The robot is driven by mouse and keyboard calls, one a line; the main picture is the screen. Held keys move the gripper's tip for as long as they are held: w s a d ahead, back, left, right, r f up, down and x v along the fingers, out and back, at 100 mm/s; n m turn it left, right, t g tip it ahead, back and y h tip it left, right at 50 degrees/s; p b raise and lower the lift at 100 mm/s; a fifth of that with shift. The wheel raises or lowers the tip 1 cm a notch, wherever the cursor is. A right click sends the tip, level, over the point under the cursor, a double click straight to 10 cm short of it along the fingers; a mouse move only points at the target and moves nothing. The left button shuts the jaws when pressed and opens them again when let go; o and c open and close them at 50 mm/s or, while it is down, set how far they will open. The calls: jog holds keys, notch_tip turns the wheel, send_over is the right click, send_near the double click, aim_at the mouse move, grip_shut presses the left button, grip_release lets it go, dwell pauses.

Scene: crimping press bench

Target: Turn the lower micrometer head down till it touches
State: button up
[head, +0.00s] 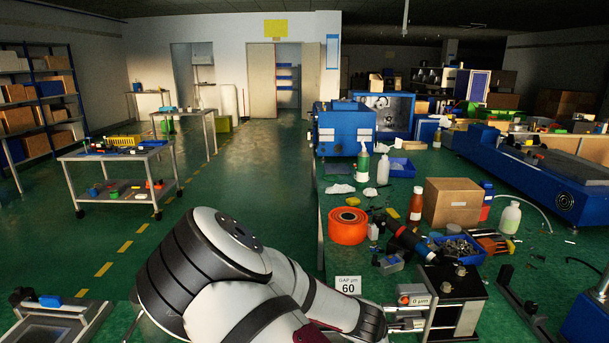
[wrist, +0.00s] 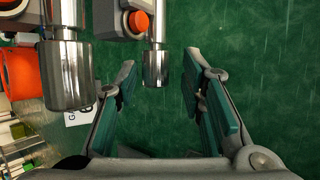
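The press unit (head: 455,300) is a dark block with metal parts at the bench's front right. Two shiny metal micrometer heads show in the wrist view: a large near one (wrist: 67,75) at the left and a smaller, farther one (wrist: 155,68). I cannot tell for sure from the picture which is the lower. My gripper (wrist: 158,70) is open, with its green-padded fingers on either side of the farther head and visible gaps to it. In the head view my arm hides most of the gripper beside the press. A card (head: 347,287) reads GAP µm 60.
An orange spool (head: 348,226), a blue bin of small parts (head: 458,249), a cardboard box (head: 452,203) and bottles crowd the bench behind the press. Orange parts (wrist: 138,21) sit beside the micrometer heads. Open green surface lies beyond the fingers.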

jog(key=shift+w+a+r, duration=0.1)
jog(key=shift+a+r, duration=0.1)
jog(key=shift+r, duration=0.05)
jog(key=p+v, duration=0.4)
jog(key=v, duration=0.1)
jog(key=shift+a+r+p, duration=0.1)
jog(key=shift+r+p, duration=0.1)
jog(key=shift+p, duration=0.2)
jog(key=shift+s, duration=0.2)
dwell(0.3)
